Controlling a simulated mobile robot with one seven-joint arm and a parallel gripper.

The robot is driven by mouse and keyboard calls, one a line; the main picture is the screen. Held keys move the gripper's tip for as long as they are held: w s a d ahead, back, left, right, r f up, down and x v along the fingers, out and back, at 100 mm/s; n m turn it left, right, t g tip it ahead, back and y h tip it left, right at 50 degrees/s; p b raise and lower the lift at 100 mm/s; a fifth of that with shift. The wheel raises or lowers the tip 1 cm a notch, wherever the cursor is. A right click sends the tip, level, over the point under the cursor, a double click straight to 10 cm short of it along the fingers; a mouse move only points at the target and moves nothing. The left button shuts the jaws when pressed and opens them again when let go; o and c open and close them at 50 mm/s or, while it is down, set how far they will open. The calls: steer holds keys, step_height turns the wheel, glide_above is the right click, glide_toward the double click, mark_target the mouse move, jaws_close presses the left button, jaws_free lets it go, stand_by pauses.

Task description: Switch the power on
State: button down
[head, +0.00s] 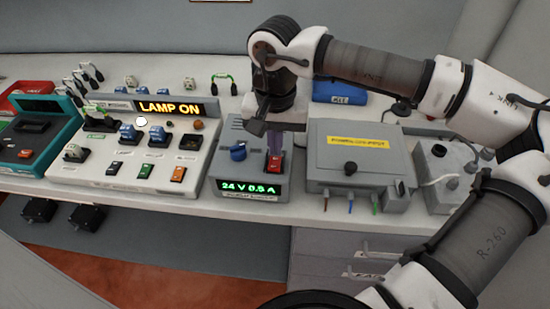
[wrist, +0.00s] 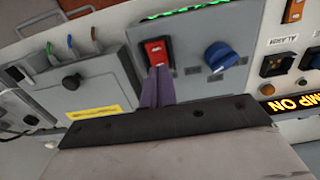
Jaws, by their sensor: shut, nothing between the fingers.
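The grey power supply (head: 225,188) stands on the bench with a lit green display (head: 250,187) that seems to read 24 V 0.5 A. It has a blue knob (head: 238,151) and a red rocker switch (head: 273,166). In the wrist view the red switch (wrist: 157,50) is just beyond my fingertips, and the blue knob (wrist: 220,56) is to its right. My gripper (wrist: 158,72) is shut and empty, its purple fingers together. The fingertips are at the switch's edge; I cannot tell whether they touch it. The head view shows my gripper (head: 275,152) above the switch.
A white panel (head: 60,170) on the left carries several switches and a lit LAMP ON sign (head: 168,108). A grey box (head: 325,135) with a yellow label and black knob stands close right of the supply. A teal device (head: 62,135) is at far left.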

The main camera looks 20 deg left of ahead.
mark_target(275, 159)
step_height(275, 159, up, 5)
steer(key=p, duration=0.2)
steer(key=shift+r+p, duration=0.2)
steer(key=shift+p, duration=0.15)
stand_by(0.4)
